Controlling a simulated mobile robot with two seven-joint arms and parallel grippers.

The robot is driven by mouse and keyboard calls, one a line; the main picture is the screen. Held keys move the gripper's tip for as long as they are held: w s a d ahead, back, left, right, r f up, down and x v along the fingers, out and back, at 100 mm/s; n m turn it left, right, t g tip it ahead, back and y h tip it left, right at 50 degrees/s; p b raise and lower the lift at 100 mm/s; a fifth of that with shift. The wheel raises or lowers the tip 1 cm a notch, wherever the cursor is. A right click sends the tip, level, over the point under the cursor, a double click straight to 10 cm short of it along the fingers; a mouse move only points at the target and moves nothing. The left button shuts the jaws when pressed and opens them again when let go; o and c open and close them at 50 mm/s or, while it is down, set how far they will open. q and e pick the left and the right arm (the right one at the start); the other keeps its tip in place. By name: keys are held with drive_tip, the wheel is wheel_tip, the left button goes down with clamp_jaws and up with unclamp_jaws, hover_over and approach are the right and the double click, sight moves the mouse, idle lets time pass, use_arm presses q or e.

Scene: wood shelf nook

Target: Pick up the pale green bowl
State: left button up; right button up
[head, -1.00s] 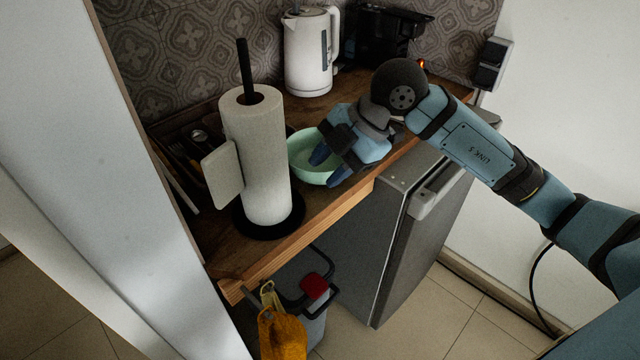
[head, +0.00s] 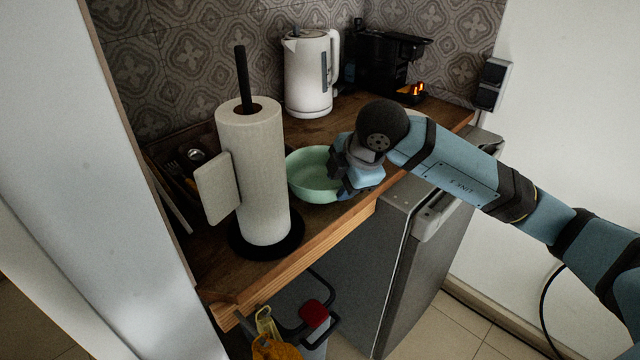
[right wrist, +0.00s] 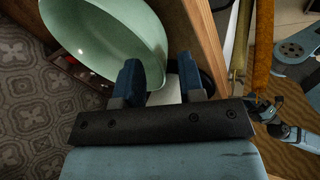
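The pale green bowl (head: 308,176) stands upright on the wooden counter, just right of the paper towel roll, and looks empty. My right gripper (head: 340,184) is at the bowl's right side, at its rim, and covers part of it. In the right wrist view, the bowl (right wrist: 115,35) fills the upper left. There the right gripper (right wrist: 162,82) has its two blue fingers apart. The bowl's edge shows in the gap between them; I cannot tell whether they touch it. My left gripper is not in the head view; small blue parts of mine show at the right of the wrist view.
The paper towel roll (head: 253,170) on its black stand is close left of the bowl. A white kettle (head: 311,72) and a black coffee machine (head: 392,60) stand behind. The counter's front edge (head: 300,245) is near the bowl. A grey fridge (head: 400,270) stands below right.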

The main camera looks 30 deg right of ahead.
sight(333, 192)
drive_tip(key=x, duration=0.5)
drive_tip(key=shift+w+r+b, duration=0.1)
drive_tip(key=shift+b, duration=0.25)
drive_tip(key=shift+c, duration=0.5)
clamp_jaws()
drive_tip(key=shift+r, duration=0.1)
drive_tip(key=shift+r, duration=0.1)
